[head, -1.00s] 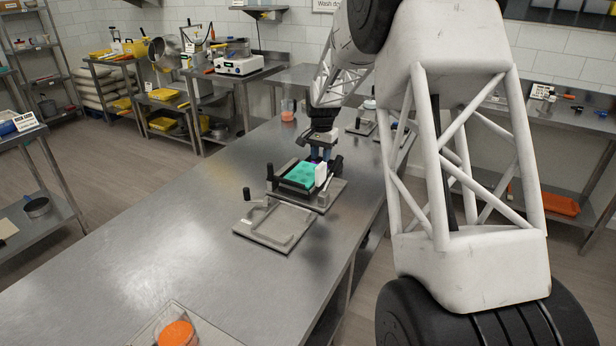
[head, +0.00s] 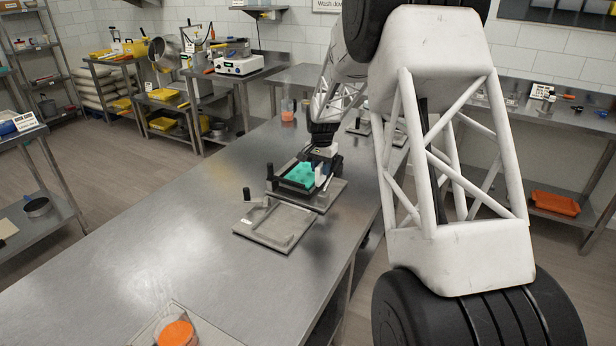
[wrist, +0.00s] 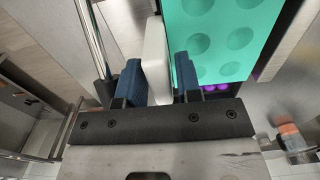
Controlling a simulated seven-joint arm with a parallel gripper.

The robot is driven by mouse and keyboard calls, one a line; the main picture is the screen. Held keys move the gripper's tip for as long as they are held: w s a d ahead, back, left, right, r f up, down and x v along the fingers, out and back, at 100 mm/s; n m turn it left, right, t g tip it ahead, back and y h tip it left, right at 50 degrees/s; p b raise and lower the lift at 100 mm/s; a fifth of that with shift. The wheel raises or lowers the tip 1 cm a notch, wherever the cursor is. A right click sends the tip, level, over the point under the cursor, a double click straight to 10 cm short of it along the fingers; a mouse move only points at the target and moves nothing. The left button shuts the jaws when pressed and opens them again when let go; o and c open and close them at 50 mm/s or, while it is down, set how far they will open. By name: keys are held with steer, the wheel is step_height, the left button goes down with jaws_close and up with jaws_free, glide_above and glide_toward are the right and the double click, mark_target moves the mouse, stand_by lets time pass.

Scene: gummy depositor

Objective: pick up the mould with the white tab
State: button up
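The teal mould (head: 299,175) with round cavities lies in a dark-framed holder (head: 325,196) on the steel table. Its upright white tab (head: 321,174) is at the right side of the mould in the head view. My gripper (head: 323,165) is lowered at that tab. In the wrist view, the blue fingers of my gripper (wrist: 160,80) stand on either side of the white tab (wrist: 156,60). A narrow gap shows between the tab and the right finger; contact on the left is unclear. The teal mould (wrist: 218,40) is beside the right finger, with small purple balls (wrist: 215,87) at its near edge.
A grey plate fixture (head: 268,228) with a black knob (head: 247,193) sits just in front of the holder. A container with orange contents (head: 176,334) is at the near edge. A clear beaker (head: 288,108) stands behind. The table's left part is clear.

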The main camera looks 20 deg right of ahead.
jaws_close()
stand_by(0.5)
steer(key=shift+r, duration=5)
steer(key=shift+c, duration=2.4)
jaws_free()
jaws_close()
